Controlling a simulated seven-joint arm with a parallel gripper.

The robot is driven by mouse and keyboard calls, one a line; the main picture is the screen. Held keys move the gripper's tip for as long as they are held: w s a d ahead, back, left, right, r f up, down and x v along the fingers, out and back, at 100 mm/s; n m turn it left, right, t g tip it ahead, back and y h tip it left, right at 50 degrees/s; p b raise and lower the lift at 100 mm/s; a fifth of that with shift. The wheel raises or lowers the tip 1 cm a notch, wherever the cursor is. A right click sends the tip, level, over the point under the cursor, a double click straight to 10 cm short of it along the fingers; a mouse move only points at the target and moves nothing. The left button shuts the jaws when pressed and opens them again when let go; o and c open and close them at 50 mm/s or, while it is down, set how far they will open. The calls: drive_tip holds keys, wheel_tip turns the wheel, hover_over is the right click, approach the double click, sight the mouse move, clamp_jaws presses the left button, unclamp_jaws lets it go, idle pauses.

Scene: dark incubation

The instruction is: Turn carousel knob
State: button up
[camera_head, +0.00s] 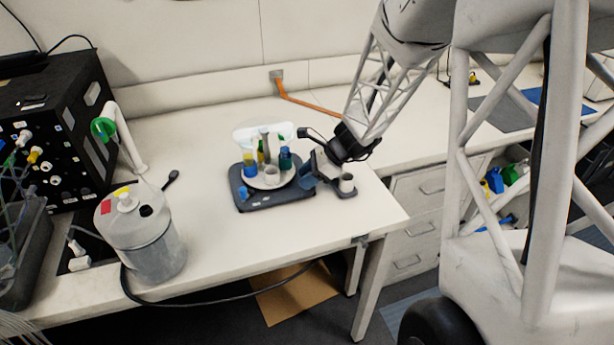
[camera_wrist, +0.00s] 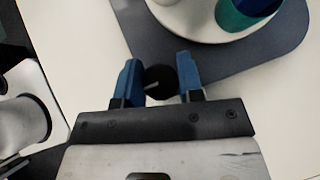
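The carousel has a white round plate (camera_head: 252,180) on a dark grey base (camera_head: 277,198) on the bench. The plate carries several blue, green, yellow and pale vessels; its edge also shows at the top of the wrist view (camera_wrist: 188,28). The black round knob (camera_wrist: 160,81), with a pale line on its face, is beside the base's edge in the wrist view. My gripper (camera_wrist: 158,76) has its two blue fingers apart, one on each side of the knob. I cannot tell whether they touch it. In the head view my gripper (camera_head: 312,180) is at the base's right end and hides the knob.
A small pale cup (camera_head: 346,183) on a dark holder stands right of my gripper. A large white container (camera_head: 145,235) and a black instrument box (camera_head: 60,130) stand at left. A black cable hangs below the bench's front edge. The bench in front of the carousel is clear.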

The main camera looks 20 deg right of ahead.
drive_tip(key=shift+n+g, duration=0.3)
drive_tip(key=shift+c, duration=0.3)
drive_tip(key=n+g, duration=0.2)
drive_tip(key=n, duration=0.1)
drive_tip(key=n+g, duration=0.3)
drive_tip(key=n, duration=0.1)
drive_tip(key=shift+n+g+h, duration=0.3)
drive_tip(key=shift+g, duration=0.1)
drive_tip(key=n+g+h, duration=0.1)
drive_tip(key=n+g, duration=0.1)
drive_tip(key=n, duration=0.1)
drive_tip(key=shift+n+h, duration=0.3)
drive_tip(key=shift+n+g+h, duration=1)
drive_tip(key=shift+n+h, duration=0.2)
drive_tip(key=shift+n, duration=0.8)
